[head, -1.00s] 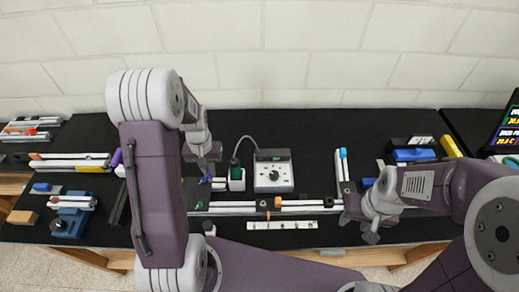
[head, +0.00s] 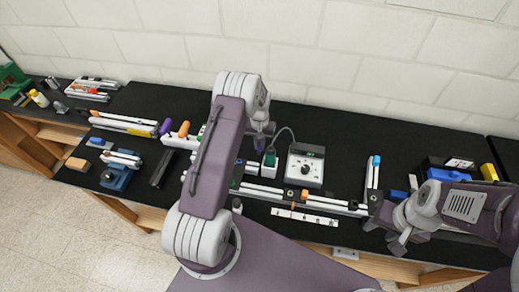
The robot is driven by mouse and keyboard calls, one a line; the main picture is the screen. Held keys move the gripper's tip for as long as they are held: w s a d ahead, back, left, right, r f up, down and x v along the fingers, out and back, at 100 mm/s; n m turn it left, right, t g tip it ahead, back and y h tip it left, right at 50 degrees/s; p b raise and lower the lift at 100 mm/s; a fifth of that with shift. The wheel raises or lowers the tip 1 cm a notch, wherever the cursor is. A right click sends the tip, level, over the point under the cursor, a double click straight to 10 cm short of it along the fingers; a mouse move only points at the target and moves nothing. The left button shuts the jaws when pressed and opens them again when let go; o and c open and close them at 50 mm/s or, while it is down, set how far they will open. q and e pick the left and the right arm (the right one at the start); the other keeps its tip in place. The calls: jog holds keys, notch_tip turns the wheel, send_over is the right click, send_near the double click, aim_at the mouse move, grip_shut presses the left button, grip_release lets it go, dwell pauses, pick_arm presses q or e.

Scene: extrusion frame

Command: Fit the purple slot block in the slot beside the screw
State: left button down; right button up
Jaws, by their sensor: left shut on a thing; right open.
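My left gripper (head: 262,138) is over the bench behind the left part of the extrusion frame, partly covered by my own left arm. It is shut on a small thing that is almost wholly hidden. I take this to be the purple slot block, but its shape and tilt cannot be told. The light rails of the extrusion frame (head: 330,203) run across the middle of the bench, with a small orange part (head: 304,196) on them. The slot and the screw are too small or hidden to make out. My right gripper (head: 398,240) is open and empty near the front edge, right of the frame.
A meter box (head: 305,165) and a cabled green-and-white holder (head: 269,161) stand behind the frame. A white strip (head: 305,217) lies in front. An upright rail with a blue end (head: 373,172) and a blue bin (head: 448,175) are to the right. A blue fixture (head: 120,170) stands left.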

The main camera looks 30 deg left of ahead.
aim_at(259, 150)
pick_arm(q)
jog(key=f+p, duration=0.1)
jog(key=f, duration=0.3)
jog(key=shift+w+p, duration=0.2)
jog(key=shift+p, duration=0.15)
jog(key=shift+s+f+b, duration=0.15)
jog(key=shift+f+b, duration=0.05)
jog(key=shift+b, duration=0.1)
jog(key=c, duration=1.5)
grip_release()
